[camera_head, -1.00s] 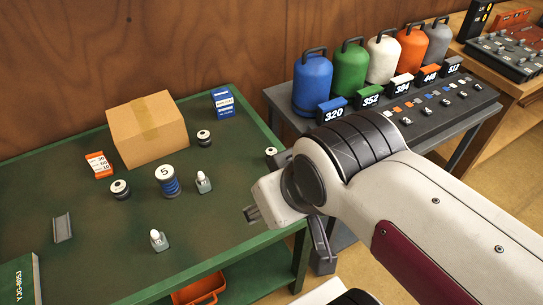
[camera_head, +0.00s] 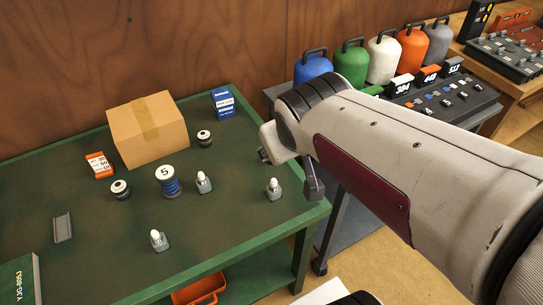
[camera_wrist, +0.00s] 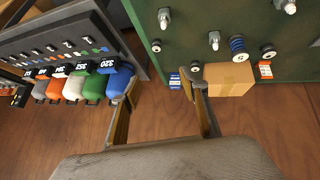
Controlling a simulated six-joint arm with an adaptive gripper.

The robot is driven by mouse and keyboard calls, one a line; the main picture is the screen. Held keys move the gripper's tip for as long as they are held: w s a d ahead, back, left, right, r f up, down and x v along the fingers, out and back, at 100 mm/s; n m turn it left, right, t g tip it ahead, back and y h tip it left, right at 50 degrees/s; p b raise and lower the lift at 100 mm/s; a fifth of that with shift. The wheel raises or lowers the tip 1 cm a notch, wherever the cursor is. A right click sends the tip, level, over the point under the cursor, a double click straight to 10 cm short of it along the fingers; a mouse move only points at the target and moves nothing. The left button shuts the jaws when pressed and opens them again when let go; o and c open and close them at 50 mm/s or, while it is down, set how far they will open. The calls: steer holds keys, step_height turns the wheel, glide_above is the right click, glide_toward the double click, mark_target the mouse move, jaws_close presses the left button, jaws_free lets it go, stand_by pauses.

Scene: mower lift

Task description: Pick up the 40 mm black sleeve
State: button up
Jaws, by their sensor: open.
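Several black sleeves with white tops stand on the green table. One sleeve (camera_head: 120,190) is at the left and another sleeve (camera_head: 204,138) is right of the cardboard box; both also show in the wrist view. A third sleeve (camera_wrist: 157,46) shows in the wrist view only, near the table edge; my arm hides it in the head view. Their size markings are too small to read, so I cannot tell which is 40 mm. My gripper (camera_head: 287,172) is open and empty above the table's right side. In the wrist view its fingers (camera_wrist: 160,85) are wide apart.
A cardboard box (camera_head: 147,130), blue box (camera_head: 223,103), orange card (camera_head: 100,165), blue spool marked 5 (camera_head: 168,180) and several white-tipped grey pieces (camera_head: 273,188) stand on the table (camera_head: 100,255). Coloured canisters (camera_head: 382,61) stand on a grey bench at the right.

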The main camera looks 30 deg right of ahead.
steer(key=w+d+f+n+t, duration=0.1)
steer(key=w+d+f+n, duration=0.1)
steer(key=w+d+f, duration=0.4)
steer(key=w+d+f+n+t, duration=0.1)
steer(key=w+d+f+t, duration=0.15)
steer(key=w+d, duration=0.65)
steer(key=f+y, duration=0.2)
steer(key=f, duration=0.3)
steer(key=a+f+n+t+y, duration=0.1)
steer(key=f+y, duration=0.2)
steer(key=f, duration=0.2)
steer(key=a+f+n+y, duration=0.1)
steer(key=f+y, duration=0.1)
steer(key=f, duration=0.4)
steer(key=shift+w+a, duration=0.15)
steer(key=shift+w, duration=0.2)
steer(key=shift+s+a+f+t+y, duration=0.25)
steer(key=shift+s+t+y, duration=0.1)
steer(key=shift+y, duration=0.25)
steer(key=shift+x, duration=1.35)
